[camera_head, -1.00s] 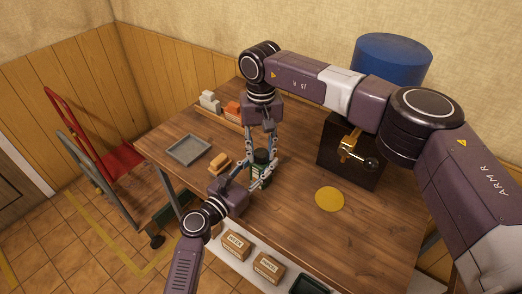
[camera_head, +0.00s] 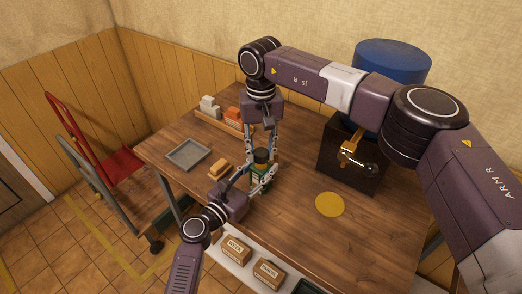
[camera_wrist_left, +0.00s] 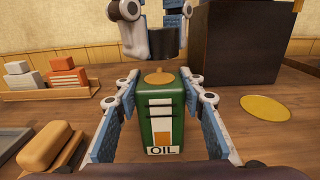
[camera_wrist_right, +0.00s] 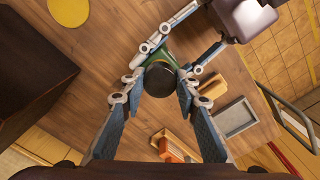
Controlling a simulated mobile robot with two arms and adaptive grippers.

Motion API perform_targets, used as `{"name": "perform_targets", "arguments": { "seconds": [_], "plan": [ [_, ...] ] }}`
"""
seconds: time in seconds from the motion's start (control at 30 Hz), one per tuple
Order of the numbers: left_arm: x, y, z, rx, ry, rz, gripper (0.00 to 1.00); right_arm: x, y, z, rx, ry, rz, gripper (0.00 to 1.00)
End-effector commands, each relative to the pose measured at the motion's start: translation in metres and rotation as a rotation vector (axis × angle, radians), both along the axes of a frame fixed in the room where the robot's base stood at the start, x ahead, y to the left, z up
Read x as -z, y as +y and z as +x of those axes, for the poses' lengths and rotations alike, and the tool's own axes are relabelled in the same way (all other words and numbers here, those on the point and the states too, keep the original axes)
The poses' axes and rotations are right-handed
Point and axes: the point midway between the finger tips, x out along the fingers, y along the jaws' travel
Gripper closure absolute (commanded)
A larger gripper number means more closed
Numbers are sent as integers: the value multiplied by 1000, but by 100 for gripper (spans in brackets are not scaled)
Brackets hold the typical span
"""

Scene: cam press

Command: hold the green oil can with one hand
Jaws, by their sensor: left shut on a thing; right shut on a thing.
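The green oil can (camera_wrist_left: 162,122), labelled OIL and with an orange top, stands upright in the left wrist view. My left gripper (camera_wrist_left: 158,92) is shut on its sides. The can also shows between the fingers in the head view (camera_head: 259,182). My right gripper (camera_head: 262,150) points down above it, shut on a dark round cap (camera_wrist_right: 160,78). In the left wrist view the cap (camera_wrist_left: 164,42) is apart from the can's top, with a gap between them.
A black box with a brass crank (camera_head: 352,148) stands right of the grippers. A yellow disc (camera_head: 330,204) lies on the wooden table. A grey tray (camera_head: 188,154), an orange-brown block (camera_head: 220,168) and a rack of blocks (camera_head: 228,125) are to the left. Cardboard boxes (camera_head: 236,248) line the front.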

Motion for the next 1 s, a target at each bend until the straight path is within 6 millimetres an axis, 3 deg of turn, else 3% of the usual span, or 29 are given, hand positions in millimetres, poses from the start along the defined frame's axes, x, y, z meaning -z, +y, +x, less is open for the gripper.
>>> {"name": "perform_targets", "arguments": {
  "seconds": [0.4, 0.6, 0.63, 0.8, 1.0],
  "plan": [
    [0, 0, 0, 0, 1, 1, 100, -39, 0, 0, 0, -1, 0, 100],
    [0, 0, 0, 0, 1, 1, 100, -40, 0, 0, 0, 0, 0, 100],
    [0, 0, 0, 0, 1, 1, 61, -40, 0, 0, 0, 0, 0, 100],
    [0, 0, 0, 0, 0, 0, 43, -40, 0, 0, 0, 0, 0, 100],
    [0, 0, 0, 0, 0, 0, 43, -40, 0, 0, 0, 0, 0, 100]
  ]
}}
